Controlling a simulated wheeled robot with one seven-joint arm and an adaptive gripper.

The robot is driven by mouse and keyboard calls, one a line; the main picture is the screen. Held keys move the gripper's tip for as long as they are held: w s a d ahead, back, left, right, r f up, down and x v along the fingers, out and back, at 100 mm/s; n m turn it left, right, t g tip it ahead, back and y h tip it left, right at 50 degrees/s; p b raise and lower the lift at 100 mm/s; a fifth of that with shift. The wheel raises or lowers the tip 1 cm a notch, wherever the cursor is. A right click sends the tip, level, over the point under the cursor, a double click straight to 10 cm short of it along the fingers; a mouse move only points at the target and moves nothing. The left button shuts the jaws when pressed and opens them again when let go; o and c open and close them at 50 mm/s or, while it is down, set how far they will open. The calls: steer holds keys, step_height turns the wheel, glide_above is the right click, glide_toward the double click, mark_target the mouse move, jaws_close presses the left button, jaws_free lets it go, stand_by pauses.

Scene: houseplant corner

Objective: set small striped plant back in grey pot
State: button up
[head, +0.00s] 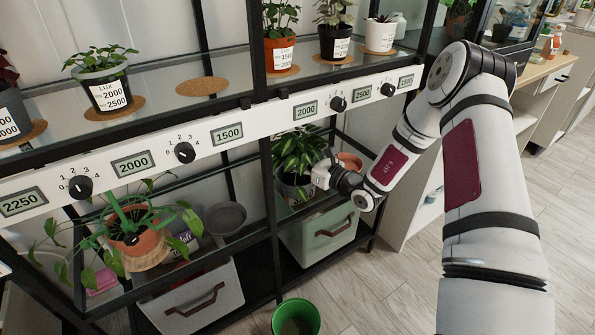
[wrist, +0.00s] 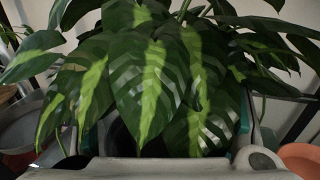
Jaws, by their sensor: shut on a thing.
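The striped plant (head: 297,150), with dark green leaves marked in pale green, is upright at the lower shelf level, right of the middle post. Its leaves (wrist: 150,80) fill most of the wrist view and hide most of its dark pot (head: 296,188). My gripper (head: 322,177) reaches in from the right and is shut on this plant's pot; the leaves hide the exact contact. An empty grey pot (head: 225,217) stands to the left on the lower shelf. It shows partly at the left edge of the wrist view (wrist: 18,125).
A terracotta pot (head: 350,160) is close behind my gripper. A trailing plant in a terracotta pot (head: 138,240) stands left of the grey pot. The black middle post (head: 268,190) rises between the grey pot and the striped plant. A dial rail (head: 230,130) runs above.

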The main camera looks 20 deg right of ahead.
steer(key=shift+f+b, duration=0.6)
steer(key=shift+f, duration=1.05)
steer(key=shift+f, duration=0.1)
steer(key=shift+f, duration=0.25)
steer(key=o, duration=1.3)
steer(key=shift+r, duration=0.5)
steer(key=p+v, duration=0.3)
steer(key=v, duration=0.9)
steer(key=shift+f, duration=0.2)
